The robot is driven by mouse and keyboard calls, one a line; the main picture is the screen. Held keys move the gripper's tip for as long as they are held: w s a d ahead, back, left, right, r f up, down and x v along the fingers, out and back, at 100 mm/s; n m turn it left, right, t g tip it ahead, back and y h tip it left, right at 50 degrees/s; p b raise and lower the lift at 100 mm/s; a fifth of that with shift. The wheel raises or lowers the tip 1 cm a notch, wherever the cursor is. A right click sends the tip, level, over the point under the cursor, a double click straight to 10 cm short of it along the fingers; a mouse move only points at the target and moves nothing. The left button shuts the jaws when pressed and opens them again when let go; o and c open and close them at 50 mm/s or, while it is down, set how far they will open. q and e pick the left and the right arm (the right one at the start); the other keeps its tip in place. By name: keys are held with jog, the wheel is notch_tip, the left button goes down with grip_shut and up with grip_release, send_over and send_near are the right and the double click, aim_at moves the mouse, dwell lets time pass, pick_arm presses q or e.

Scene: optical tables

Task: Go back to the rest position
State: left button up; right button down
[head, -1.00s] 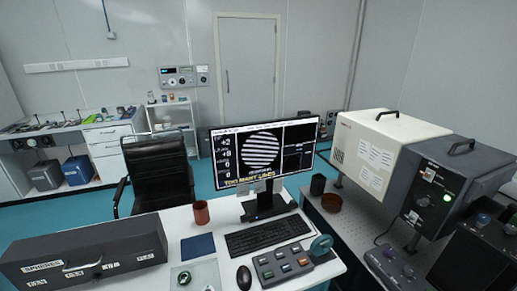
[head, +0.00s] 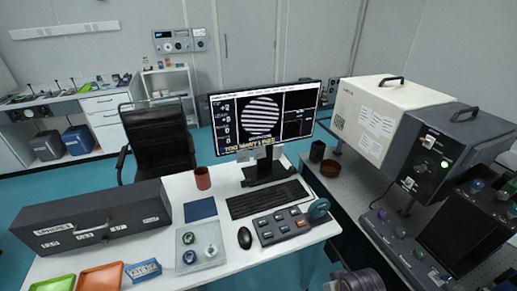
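Neither of my grippers can be made out in the head view. The white desk (head: 205,181) is in front of me. On it stand a monitor (head: 262,118) with a striped disc and the words "TOO MANY LINES", a black keyboard (head: 267,198), a mouse (head: 244,238) and a grey button box (head: 283,225). A pale tray (head: 206,257) holds small round parts. A grey ribbed round shape (head: 362,282) is cut off by the bottom edge; I cannot tell what it is.
A long dark case (head: 95,219) lies on the desk's left. Green (head: 54,283) and orange (head: 100,277) trays and a blue box (head: 143,270) are near. A cream and grey instrument (head: 385,118) stands on the right table. A black chair (head: 157,135) is behind the desk.

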jog(key=s+f+g, duration=0.1)
jog(key=s+f, duration=0.1)
jog(key=f, duration=1.3)
jog(key=s+f, duration=0.3)
jog(key=f, duration=1.1)
pick_arm(q)
jog(key=s+d, duration=0.3)
jog(key=d, duration=0.2)
jog(key=shift+d+f+h, duration=0.2)
jog(key=shift+h, duration=0.1)
pick_arm(e)
jog(key=s+d+f, duration=0.2)
jog(key=s+f, duration=0.7)
jog(key=s, duration=0.1)
jog(key=s+d+f+g, duration=0.1)
jog(key=s+d+f, duration=0.1)
jog(key=s+f, duration=0.7)
jog(key=shift+s+d+f, duration=0.15)
jog(key=shift+s+f, duration=0.2)
jog(key=shift+s, duration=0.75)
pick_arm(q)
jog(key=shift+s, duration=0.1)
